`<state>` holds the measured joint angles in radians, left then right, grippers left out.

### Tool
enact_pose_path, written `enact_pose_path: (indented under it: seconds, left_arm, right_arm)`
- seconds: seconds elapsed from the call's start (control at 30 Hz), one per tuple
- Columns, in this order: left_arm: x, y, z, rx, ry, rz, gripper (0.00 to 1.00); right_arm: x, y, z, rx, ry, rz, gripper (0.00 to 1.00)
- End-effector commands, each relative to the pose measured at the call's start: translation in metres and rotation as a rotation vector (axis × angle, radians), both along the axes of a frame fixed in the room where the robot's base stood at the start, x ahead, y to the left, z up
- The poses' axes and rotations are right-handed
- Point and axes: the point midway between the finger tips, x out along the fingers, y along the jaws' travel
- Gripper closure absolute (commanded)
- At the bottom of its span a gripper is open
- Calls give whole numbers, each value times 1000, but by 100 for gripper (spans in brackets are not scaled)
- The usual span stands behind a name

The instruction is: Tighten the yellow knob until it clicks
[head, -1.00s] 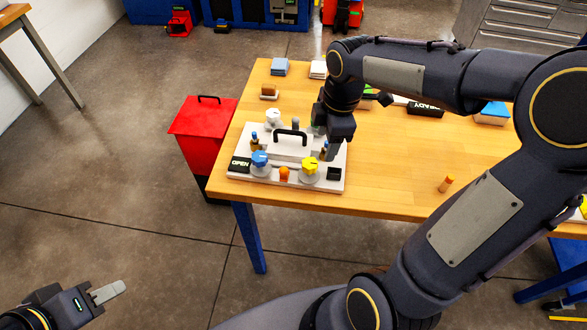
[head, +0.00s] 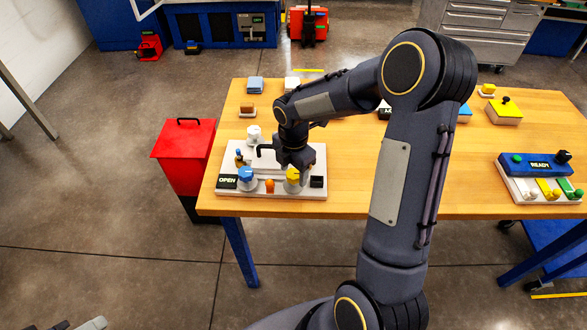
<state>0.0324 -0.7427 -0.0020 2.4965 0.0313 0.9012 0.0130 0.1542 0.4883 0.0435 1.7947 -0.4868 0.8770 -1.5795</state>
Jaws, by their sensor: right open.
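The yellow knob (head: 292,175) sits on a pale base at the front right of the white panel (head: 240,194) on the wooden table. My right gripper (head: 296,172) points down just above and behind the yellow knob. Its jaws are open; I cannot tell whether they touch the knob or stand around it. A blue knob (head: 245,174) and an orange button (head: 270,186) are to the left of it on the same panel.
A black handle (head: 266,149) rises from the panel beside my right gripper. A sign reading OPEN (head: 227,182) stands at the panel's left. A red bin (head: 185,150) is left of the table. A blue READY box (head: 540,165) is at the right.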

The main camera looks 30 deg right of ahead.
Motion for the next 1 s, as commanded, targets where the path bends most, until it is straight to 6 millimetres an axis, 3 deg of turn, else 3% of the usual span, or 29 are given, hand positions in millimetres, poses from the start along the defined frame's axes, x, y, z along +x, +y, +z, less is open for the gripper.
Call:
enact_pose_path:
  seconds: [0.23,0.57,1.0]
  left_arm:
    - [0,0,0,0,0,0,66]
    - [0,0,0,0,0,0,66]
    - [0,0,-6,0,0,0,66]
  right_arm:
    - [0,0,-1,0,0,0,46]
    - [0,0,0,0,0,0,88]
    - [0,0,-1,-1,0,-105,88]
